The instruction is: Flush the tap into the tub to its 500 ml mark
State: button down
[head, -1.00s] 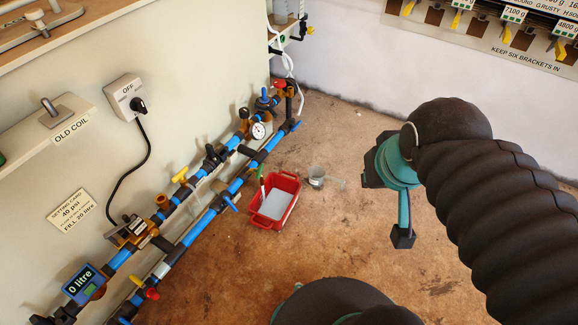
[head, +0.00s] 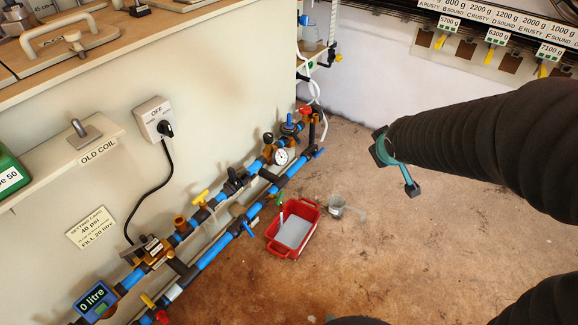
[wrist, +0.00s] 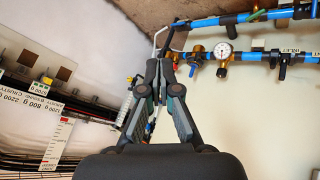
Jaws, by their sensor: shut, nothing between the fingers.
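A red tub (head: 270,243) stands on the floor beside the blue pipework, with a flat pale grey surface inside. Its 500 ml mark cannot be read. A small clear cup (head: 336,207) is on the floor just right of it. Several taps sit on the pipes: a red handle (head: 305,110) and a blue handle (head: 289,117) near the gauge, a yellow handle (head: 201,197), and a blue lever (head: 249,228) near the tub. I cannot tell which is the task's tap. My gripper (wrist: 161,66) is shut and empty in the wrist view, apart from the pipes.
A pressure gauge (head: 281,157) sits on the upper pipe, which also shows in the wrist view. A counter reads 0 litre (head: 94,299). A wall switch (head: 157,120) reads OFF.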

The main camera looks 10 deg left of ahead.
jog(key=w+a+f+n+y, duration=0.3)
jog(key=w+a+f+n, duration=0.25)
jog(key=a+f, duration=0.55)
jog(key=n+g+y, duration=0.3)
jog(key=n+y, duration=0.2)
send_over(278, 204)
jog(key=s+a, duration=0.1)
jog(key=a, duration=0.2)
notch_tip(278, 204, down, 21)
jog(key=shift+m, duration=0.25)
jog(key=shift+w+d+f, duration=0.25)
jog(key=shift+d+f, duration=0.4)
jog(key=shift+d, duration=0.1)
jog(key=shift+w+d+f, duration=0.25)
jog(key=shift+d+f, duration=0.4)
jog(key=shift+d, duration=0.1)
